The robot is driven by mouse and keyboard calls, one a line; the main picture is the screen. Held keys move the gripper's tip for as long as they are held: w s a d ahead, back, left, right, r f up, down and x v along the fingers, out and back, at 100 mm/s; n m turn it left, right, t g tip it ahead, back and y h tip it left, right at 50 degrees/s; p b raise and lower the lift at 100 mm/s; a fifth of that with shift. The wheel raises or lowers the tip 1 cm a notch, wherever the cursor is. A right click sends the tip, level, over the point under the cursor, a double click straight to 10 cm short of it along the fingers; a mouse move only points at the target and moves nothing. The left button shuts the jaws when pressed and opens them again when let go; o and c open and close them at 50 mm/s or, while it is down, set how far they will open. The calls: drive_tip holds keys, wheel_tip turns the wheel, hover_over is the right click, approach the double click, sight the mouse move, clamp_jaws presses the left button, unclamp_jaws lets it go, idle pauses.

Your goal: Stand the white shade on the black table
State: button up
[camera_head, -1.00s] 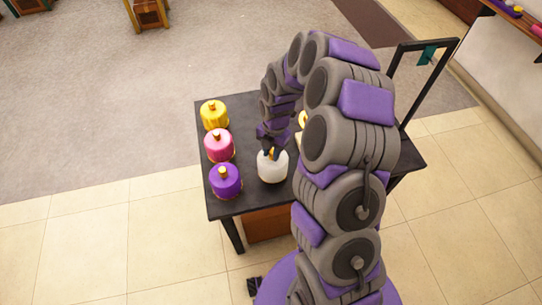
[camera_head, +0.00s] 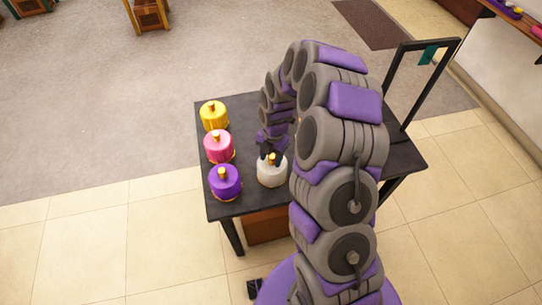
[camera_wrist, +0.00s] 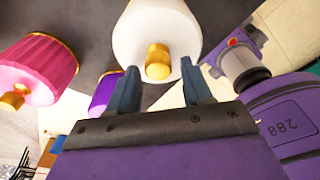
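The white shade (camera_head: 272,173) stands upright on the black table (camera_head: 262,202), near its front edge, with its gold knob on top. My gripper (camera_head: 270,154) is just above it, pointing down. In the wrist view the white shade (camera_wrist: 150,28) and its knob lie just past my fingertips (camera_wrist: 159,68). The two fingers are apart, one on each side of the knob, with gaps visible. The gripper is open and holds nothing.
A purple shade (camera_head: 225,183), a pink shade (camera_head: 219,147) and a yellow shade (camera_head: 214,117) stand in a row along the table's left side. A black frame (camera_head: 405,85) rises at the right. My arm hides much of the table's middle.

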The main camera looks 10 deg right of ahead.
drive_tip(key=shift+o, duration=0.2)
wheel_tip(320, 180, up, 12)
drive_tip(key=w+d+p, duration=0.1)
drive_tip(key=p, duration=0.1)
drive_tip(key=s+a+r+m, duration=0.3)
drive_tip(key=s+r+m, duration=0.3)
drive_tip(key=s+r, duration=0.25)
drive_tip(key=s+d+r+m, duration=0.1)
drive_tip(key=s+r+m, duration=0.2)
drive_tip(key=s+m, duration=0.7)
drive_tip(key=s+d+r+m+h, duration=0.1)
drive_tip(key=s+r+m, duration=0.3)
drive_tip(key=s+m, duration=0.7)
drive_tip(key=s, duration=0.5)
drive_tip(key=shift+s+d+r+g, duration=0.15)
drive_tip(key=shift+d+g, duration=0.05)
drive_tip(key=shift+g, duration=0.2)
drive_tip(key=shift+d, duration=0.1)
